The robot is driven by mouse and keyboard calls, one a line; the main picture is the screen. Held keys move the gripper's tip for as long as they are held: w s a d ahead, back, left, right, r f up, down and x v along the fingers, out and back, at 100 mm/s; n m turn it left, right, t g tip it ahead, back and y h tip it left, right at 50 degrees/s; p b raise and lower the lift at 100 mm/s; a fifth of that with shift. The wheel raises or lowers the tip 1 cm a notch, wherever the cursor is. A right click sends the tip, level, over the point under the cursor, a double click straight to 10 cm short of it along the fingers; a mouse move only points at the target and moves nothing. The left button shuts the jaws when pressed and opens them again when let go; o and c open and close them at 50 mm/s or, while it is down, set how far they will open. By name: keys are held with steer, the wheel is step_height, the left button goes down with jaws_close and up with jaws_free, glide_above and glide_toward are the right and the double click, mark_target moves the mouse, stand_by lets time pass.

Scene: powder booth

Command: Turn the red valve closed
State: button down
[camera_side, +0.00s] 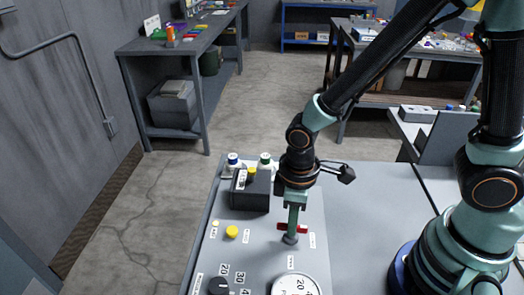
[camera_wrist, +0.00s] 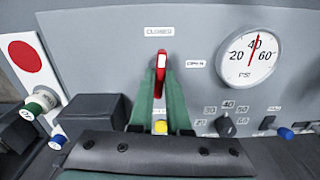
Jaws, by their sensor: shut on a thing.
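The red valve handle (camera_side: 304,228) sits on a grey stem on the sloped grey panel (camera_side: 262,262). It also shows in the wrist view (camera_wrist: 161,62), where it stands upright with its far end towards the CLOSED label (camera_wrist: 158,31). The OPEN label (camera_wrist: 195,63) is to its right. My gripper (camera_wrist: 161,80) has one green finger on each side of the handle and is shut on it. In the side view my gripper (camera_side: 293,217) comes down from above onto the handle and hides its middle.
A round gauge (camera_wrist: 250,58) reads about 40. A black knob (camera_wrist: 225,127) sits below it. A yellow button (camera_side: 231,231) and a dark box (camera_side: 250,192) are left of the valve. Bottles with green (camera_side: 265,158) and blue (camera_side: 232,158) caps stand behind the box.

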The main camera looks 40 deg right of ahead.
steer(key=shift+n, duration=0.5)
steer(key=c, duration=0.9)
jaws_free()
steer(key=shift+r, duration=0.1)
step_height(320, 180, up, 12)
